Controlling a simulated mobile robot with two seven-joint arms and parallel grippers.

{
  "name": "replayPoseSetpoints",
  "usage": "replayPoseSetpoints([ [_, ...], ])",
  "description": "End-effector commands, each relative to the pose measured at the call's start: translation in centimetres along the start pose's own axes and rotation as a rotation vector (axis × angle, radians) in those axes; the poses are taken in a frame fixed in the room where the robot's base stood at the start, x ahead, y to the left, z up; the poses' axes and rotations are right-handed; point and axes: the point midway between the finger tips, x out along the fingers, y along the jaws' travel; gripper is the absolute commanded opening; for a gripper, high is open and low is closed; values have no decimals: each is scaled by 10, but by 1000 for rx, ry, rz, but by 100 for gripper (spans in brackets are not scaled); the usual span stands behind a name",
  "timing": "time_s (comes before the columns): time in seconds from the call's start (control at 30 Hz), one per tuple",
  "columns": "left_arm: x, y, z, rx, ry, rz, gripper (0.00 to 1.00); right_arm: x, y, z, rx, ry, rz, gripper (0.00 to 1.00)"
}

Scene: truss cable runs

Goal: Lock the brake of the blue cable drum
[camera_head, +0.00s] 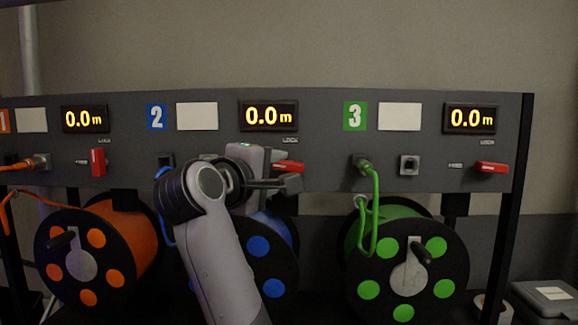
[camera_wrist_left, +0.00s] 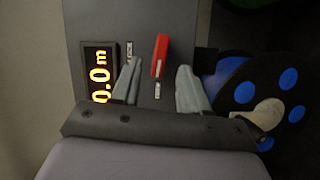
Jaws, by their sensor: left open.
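The blue cable drum (camera_head: 273,262) hangs below the panel section marked 2, partly hidden by my left arm. Its blue-dotted face also shows at the right of the left wrist view (camera_wrist_left: 254,76). In the left wrist view, the open fingers (camera_wrist_left: 158,66) stand either side of the red lever (camera_wrist_left: 161,52), with gaps on both sides. Contact cannot be seen. My right gripper is not in view.
An orange drum (camera_head: 118,231) with an upright red lever (camera_head: 98,162) is at the left. A green drum (camera_head: 380,290) with a horizontal red lever (camera_head: 492,168) and a plugged green cable (camera_head: 376,205) is at the right. A display (camera_head: 268,116) reads 0.0 m.

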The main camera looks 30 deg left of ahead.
Motion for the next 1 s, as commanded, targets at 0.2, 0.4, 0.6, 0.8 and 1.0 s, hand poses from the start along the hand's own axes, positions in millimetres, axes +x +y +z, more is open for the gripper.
replayPoseSetpoints([
  [0.2, 32, 0, 0, 3, -1, -3, 45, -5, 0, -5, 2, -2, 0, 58],
  [0.4, 50, 0, 0, 4, 1, -1, 45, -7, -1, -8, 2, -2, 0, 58],
  [0.6, 54, 0, 0, 3, 1, 0, 45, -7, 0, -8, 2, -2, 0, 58],
  [0.8, 54, 0, 0, 4, 1, 0, 28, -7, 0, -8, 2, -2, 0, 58],
  [1.0, 54, 0, 0, 4, 1, 0, 0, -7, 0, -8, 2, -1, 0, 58],
])
